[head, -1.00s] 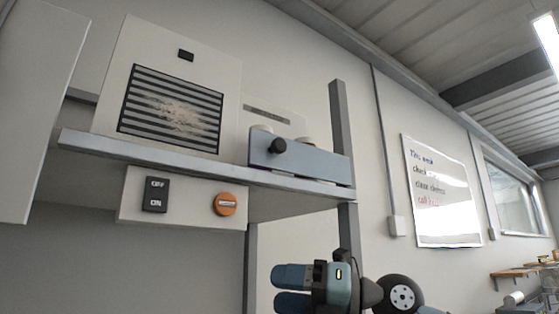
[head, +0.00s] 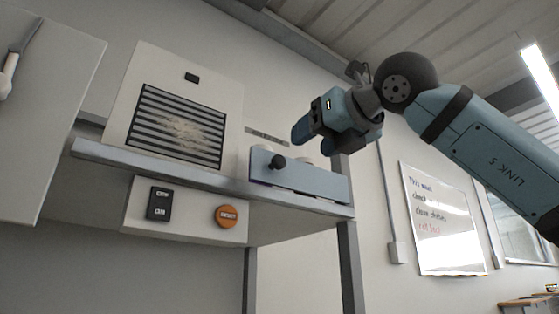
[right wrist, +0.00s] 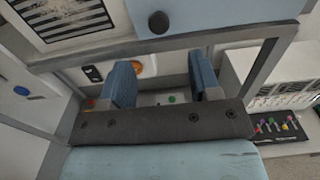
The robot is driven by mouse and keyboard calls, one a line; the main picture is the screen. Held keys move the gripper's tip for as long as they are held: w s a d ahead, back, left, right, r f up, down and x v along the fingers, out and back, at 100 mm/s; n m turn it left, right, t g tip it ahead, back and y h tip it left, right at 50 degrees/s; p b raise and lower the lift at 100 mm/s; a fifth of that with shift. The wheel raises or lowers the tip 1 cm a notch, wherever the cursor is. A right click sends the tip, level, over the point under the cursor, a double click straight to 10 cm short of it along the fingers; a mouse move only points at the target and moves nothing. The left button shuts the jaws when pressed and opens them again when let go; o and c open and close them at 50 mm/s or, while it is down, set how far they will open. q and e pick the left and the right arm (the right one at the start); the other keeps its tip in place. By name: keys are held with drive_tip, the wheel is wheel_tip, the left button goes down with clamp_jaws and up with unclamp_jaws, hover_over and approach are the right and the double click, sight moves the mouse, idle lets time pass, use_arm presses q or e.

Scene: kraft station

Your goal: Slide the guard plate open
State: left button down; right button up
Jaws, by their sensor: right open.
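The guard plate (head: 318,181) is a flat blue-grey panel standing at the right end of the shelf's front edge. A round black knob (head: 278,162) sticks out near its left end. Pale round shapes show just behind the plate's top edge. In the right wrist view the plate (right wrist: 220,14) and its knob (right wrist: 158,22) are at the top. My right gripper (head: 308,138) is open and empty, above and to the right of the knob, apart from it. In the right wrist view its two blue fingers (right wrist: 162,78) stand apart with nothing between them. My left gripper is not in view.
The grey shelf (head: 200,178) carries a white panel with a striped vent (head: 178,125). Below it hang a black OFF/ON switch (head: 158,203) and an orange button (head: 228,216). A grey post (head: 350,270) stands at the shelf's right. A whiteboard (head: 442,220) is on the wall.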

sight(280, 161)
drive_tip(key=p+x, duration=0.2)
drive_tip(key=x, duration=0.8)
drive_tip(key=shift+w+a, duration=0.15)
clamp_jaws()
drive_tip(key=shift+a+f, duration=0.1)
drive_tip(key=shift+a, duration=0.05)
